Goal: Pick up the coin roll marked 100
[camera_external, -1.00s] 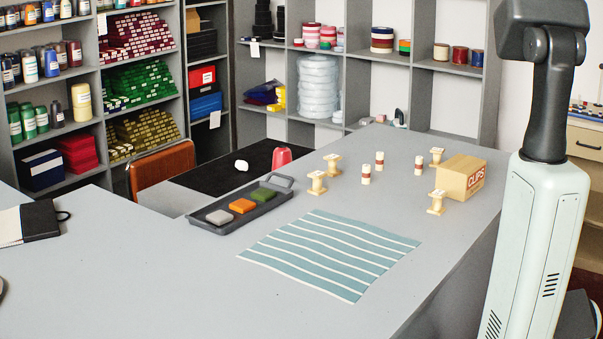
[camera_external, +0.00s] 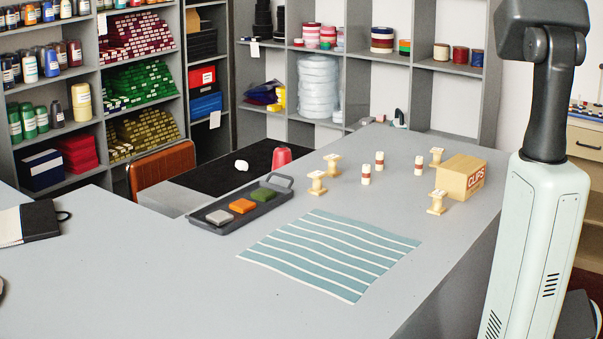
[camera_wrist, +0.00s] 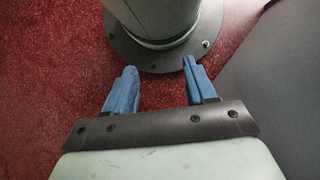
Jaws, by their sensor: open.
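Three small white rolls with red-brown bands stand upright on the grey counter in the external view: one at the back (camera_external: 379,161), one at the front left (camera_external: 366,174) and one at the right (camera_external: 418,165). Their markings are too small to read, so I cannot tell which is marked 100. My gripper (camera_wrist: 158,90) shows in the wrist view with its two blue fingers apart and nothing between them. It points down over a red floor beside my base, away from the rolls. It is out of sight in the external view.
Cream spools stand around the rolls, at the left (camera_external: 317,182), back (camera_external: 332,164), far right (camera_external: 437,156) and front right (camera_external: 436,202). A CLIPS box (camera_external: 461,177) stands at the right. A dark tray (camera_external: 218,227) with coloured blocks and a striped cloth (camera_external: 330,254) lie nearer.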

